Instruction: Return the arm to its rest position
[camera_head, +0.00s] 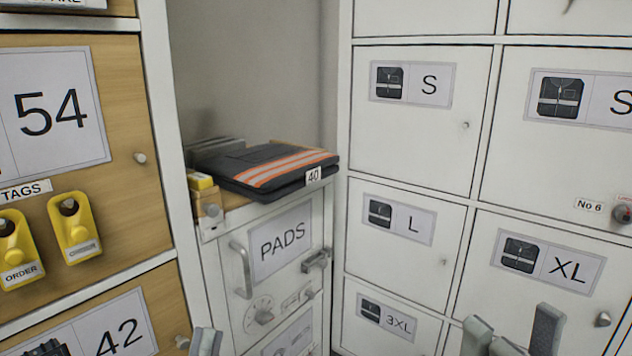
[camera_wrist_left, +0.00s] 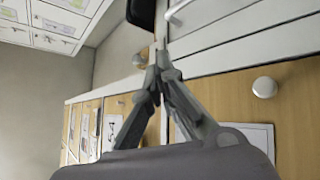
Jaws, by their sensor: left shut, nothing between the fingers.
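My left gripper (camera_head: 206,342) only just shows at the bottom edge of the head view, in front of the lockers. In the left wrist view my left gripper (camera_wrist_left: 158,68) has its fingertips together with nothing between them. My right gripper (camera_head: 514,338) shows at the bottom right of the head view, in front of the white lockers. Its fingers stand apart and I see nothing between them. The rest of both arms is out of the head view.
A folded dark garment with orange stripes (camera_head: 270,165), tagged 40, lies on top of the PADS cabinet (camera_head: 285,240). White lockers (camera_head: 410,130) stand right. Wooden lockers (camera_head: 120,200) with yellow tags (camera_head: 75,225) stand left. Knobs and a handle (camera_head: 240,270) protrude.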

